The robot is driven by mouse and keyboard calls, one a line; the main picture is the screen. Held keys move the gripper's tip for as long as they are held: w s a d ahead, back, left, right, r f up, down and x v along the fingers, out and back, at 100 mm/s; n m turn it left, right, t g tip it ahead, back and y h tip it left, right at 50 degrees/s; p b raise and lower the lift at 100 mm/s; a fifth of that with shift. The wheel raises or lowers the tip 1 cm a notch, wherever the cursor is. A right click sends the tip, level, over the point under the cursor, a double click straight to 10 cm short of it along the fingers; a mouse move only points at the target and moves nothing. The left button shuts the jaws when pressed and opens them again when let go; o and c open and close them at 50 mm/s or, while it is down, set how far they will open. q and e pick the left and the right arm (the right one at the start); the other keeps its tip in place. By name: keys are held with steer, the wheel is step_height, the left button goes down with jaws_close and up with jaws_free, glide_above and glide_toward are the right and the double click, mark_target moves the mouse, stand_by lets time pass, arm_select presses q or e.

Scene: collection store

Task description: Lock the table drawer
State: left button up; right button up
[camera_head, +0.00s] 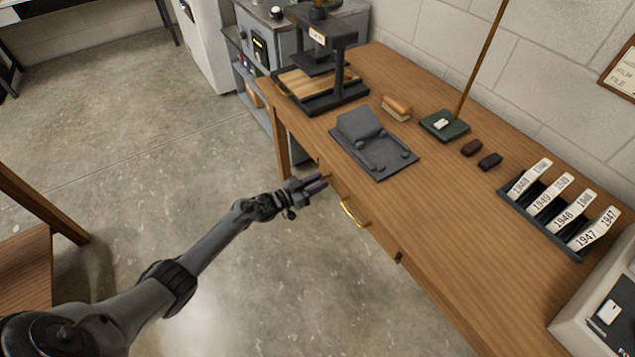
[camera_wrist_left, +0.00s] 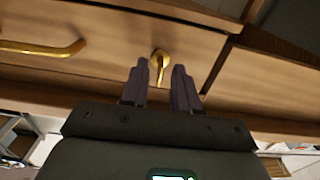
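The wooden table (camera_head: 440,215) has a drawer with a curved brass handle (camera_head: 353,213) on its front edge. In the left wrist view the drawer front (camera_wrist_left: 105,28) carries the same kind of brass handle (camera_wrist_left: 42,48) at left. A small round brass lock piece with a raised grip, like a key or turn (camera_wrist_left: 160,62), sits right of it. My left gripper (camera_head: 319,184) is at the table's front, beside the handle. In its wrist view the two dark fingers (camera_wrist_left: 161,70) are apart, pointing at the brass piece, which shows in the gap between their tips. Contact cannot be told. My right gripper is out of view.
On the table stand a black press (camera_head: 325,75), a grey moulded pad (camera_head: 372,142), a brush (camera_head: 397,107), a green base with a rod (camera_head: 444,126) and a rack of year cards (camera_head: 545,224). Open concrete floor (camera_head: 150,130) lies left of the table.

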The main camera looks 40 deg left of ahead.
arm_select(q)
steer(key=p+v, duration=0.4)
steer(key=v, duration=0.6)
steer(key=shift+s, duration=0.4)
steer(key=shift+a, duration=0.1)
